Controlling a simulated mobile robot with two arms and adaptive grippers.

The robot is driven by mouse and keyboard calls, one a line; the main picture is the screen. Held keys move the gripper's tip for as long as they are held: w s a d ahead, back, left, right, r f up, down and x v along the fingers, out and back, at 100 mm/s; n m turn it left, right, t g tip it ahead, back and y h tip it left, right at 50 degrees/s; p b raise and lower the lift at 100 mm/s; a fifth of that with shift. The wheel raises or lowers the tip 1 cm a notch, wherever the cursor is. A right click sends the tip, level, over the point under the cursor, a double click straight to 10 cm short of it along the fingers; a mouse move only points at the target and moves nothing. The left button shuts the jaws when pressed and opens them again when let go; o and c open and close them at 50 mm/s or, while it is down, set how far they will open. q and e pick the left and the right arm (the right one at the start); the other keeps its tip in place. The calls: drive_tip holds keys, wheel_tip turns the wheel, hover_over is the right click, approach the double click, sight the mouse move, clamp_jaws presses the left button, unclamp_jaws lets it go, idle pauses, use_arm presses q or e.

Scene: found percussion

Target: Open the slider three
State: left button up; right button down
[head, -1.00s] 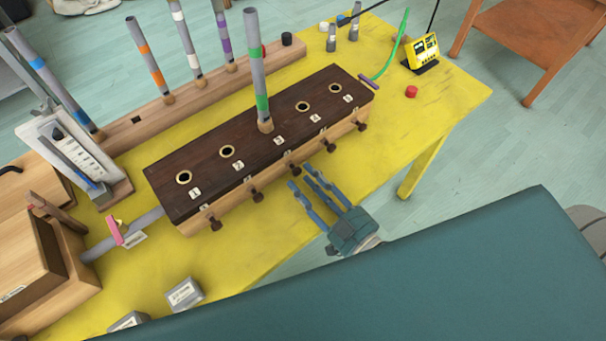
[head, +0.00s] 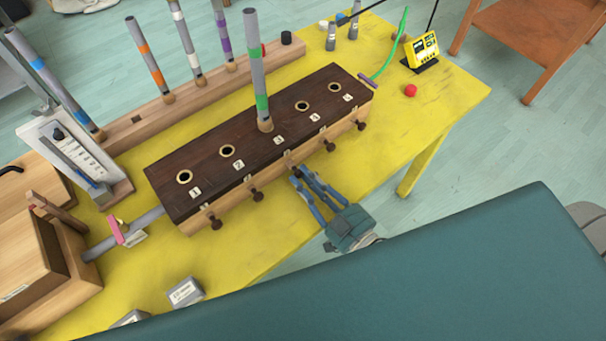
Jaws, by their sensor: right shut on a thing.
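A wooden box with a dark brown top (head: 235,178) stands on the yellow table. Its top has a row of holes with small numbered labels, and dark slider knobs stick out of its front side. A grey tube with green bands (head: 258,70) stands upright in the middle hole, by label 3. My right gripper (head: 298,171) is at the front side, shut on the middle knob, that of slider three; its fingers largely hide this knob. My left gripper is not in view.
Behind the box, a long wooden rail (head: 135,122) holds several banded tubes upright. A white gauge panel (head: 62,140) and a wooden box (head: 30,255) are at the left. A yellow device (head: 422,50) and a red ball (head: 410,90) are at the right.

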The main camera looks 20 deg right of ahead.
drive_tip(key=shift+v, duration=1)
drive_tip(key=shift+w+r, duration=0.1)
drive_tip(key=shift+r, duration=0.05)
drive_tip(key=c, duration=1.6)
unclamp_jaws()
drive_tip(key=v, duration=1.2)
